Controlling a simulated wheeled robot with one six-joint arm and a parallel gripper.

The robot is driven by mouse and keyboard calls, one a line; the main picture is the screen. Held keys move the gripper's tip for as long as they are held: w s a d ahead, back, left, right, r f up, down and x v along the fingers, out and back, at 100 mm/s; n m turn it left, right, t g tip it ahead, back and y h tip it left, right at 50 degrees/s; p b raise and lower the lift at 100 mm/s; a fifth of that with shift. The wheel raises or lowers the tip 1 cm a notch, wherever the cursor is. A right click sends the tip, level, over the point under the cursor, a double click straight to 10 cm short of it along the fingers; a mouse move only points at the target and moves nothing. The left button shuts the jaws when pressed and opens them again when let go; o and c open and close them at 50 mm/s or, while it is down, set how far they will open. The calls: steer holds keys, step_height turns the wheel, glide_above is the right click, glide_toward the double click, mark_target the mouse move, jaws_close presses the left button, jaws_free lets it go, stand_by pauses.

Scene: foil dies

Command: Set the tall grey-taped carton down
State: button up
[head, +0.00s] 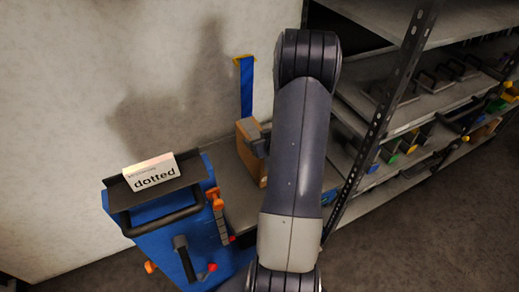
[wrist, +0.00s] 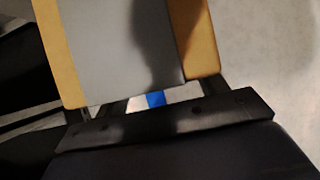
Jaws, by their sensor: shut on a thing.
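The tall carton (head: 246,150) is brown cardboard, upright and slightly turned in the head view, near the wall above a grey surface (head: 240,210). My arm hides its right side. In the wrist view the carton (wrist: 110,45) fills the upper middle, with a wide grey tape band down its face and brown edges on both sides. My gripper (head: 260,143) is shut on the carton; in the wrist view its dark fingers show beside the carton's lower end. I cannot tell whether the carton's base touches the surface.
A blue strip (head: 247,88) with yellow ends is behind the carton. A metal shelf rack (head: 400,75) with several bins stands at right, close to my arm.

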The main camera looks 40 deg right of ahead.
steer(key=shift+f, duration=2.2)
steer(key=o, duration=1.9)
steer(key=shift+f, duration=0.1)
steer(key=v, duration=1.2)
